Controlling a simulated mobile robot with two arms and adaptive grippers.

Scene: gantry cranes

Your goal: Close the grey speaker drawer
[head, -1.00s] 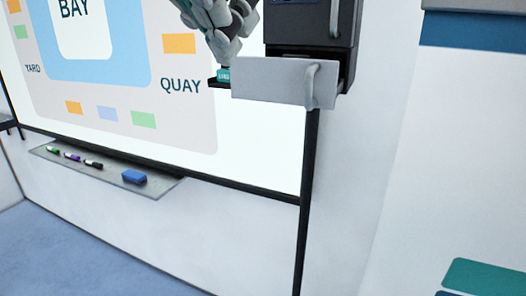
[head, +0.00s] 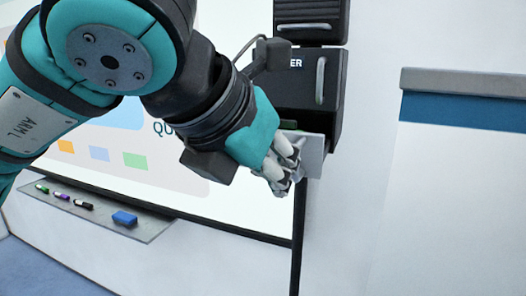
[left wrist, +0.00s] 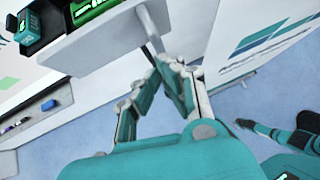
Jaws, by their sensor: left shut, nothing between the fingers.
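The grey speaker drawer (head: 313,155) stands partly pulled out at the bottom of a black wall unit (head: 300,92). A green item shows inside it. In the left wrist view its pale front (left wrist: 85,45) and bar handle (left wrist: 152,28) are at the top. My left gripper (head: 287,178) is shut and empty in front of the drawer, covering much of its front and its handle in the head view. In the left wrist view its fingertips (left wrist: 170,68) are just below the handle; I cannot tell whether they touch it.
Another black drawer front with a handle (head: 321,80) is above. A whiteboard with a pen tray (head: 105,214), pens and a blue eraser (head: 124,218) is at left. A white and blue panel (head: 460,108) is at right. A teal box (left wrist: 29,27) sits beside the drawer.

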